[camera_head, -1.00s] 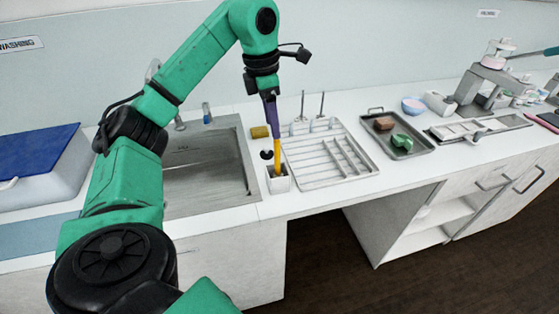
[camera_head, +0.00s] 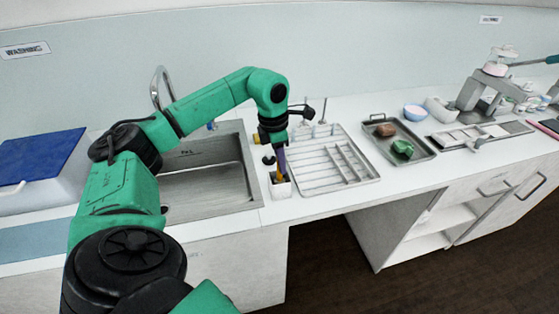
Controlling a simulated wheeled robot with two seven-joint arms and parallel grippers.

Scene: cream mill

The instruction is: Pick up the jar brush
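The jar brush (camera_head: 280,174), seen as a yellow upright handle, stands in a small white square holder (camera_head: 281,190) between the sink and the drying rack. Its lower end is hidden inside the holder. My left gripper (camera_head: 281,163) points down right over it, with its purple fingers at the handle's upper part. The fingers are narrow and overlap the handle, so I cannot tell whether they are open or closed on it. My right gripper is not in view.
The steel sink (camera_head: 212,200) lies left of the holder, with its tap (camera_head: 160,85) behind. A white slatted rack (camera_head: 318,178) is close on the right. Further right is a grey tray (camera_head: 425,152) with a brown and a green item. The blue-lidded bin (camera_head: 38,160) is far left.

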